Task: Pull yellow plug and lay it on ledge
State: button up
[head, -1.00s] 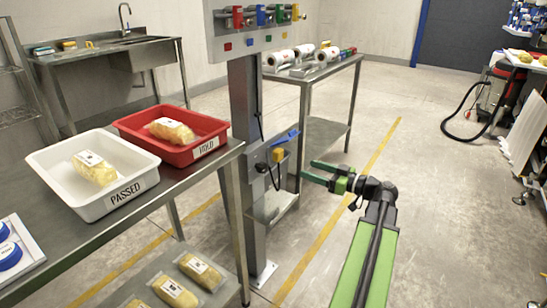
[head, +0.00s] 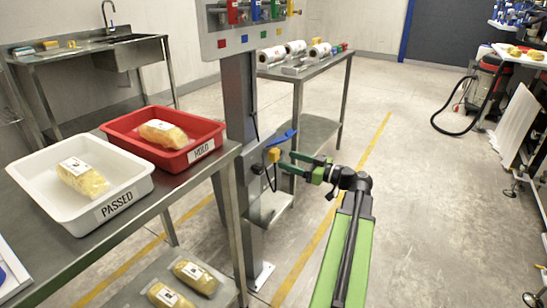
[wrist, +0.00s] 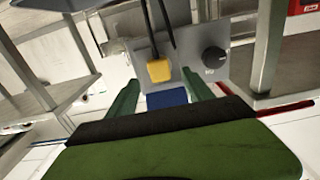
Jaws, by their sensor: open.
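The yellow plug (head: 273,155) sits at a grey box on the metal column, with a dark cord at it. In the wrist view the yellow plug (wrist: 159,71) shows ahead, between the lines of my two fingers, with dark cords running up from it. My gripper (head: 289,161) is open, its green fingers pointing left at the plug, close to it. Whether they touch it I cannot tell. A grey shelf (head: 272,207) juts from the column below; whether it is the ledge is unclear. A blue patch (wrist: 167,97) shows just below the plug in the wrist view.
A black knob (wrist: 214,60) is on the panel right of the plug. A blue handle-like part (head: 282,138) slants above it. The steel table with the PASSED tray (head: 133,205) and red HOLD tray (head: 214,133) stands left. Open floor lies right.

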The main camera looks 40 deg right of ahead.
aim_at(278, 156)
jog(key=shift+x, duration=2.45)
grip_shut()
jog(key=v, duration=0.6)
dwell(0.5)
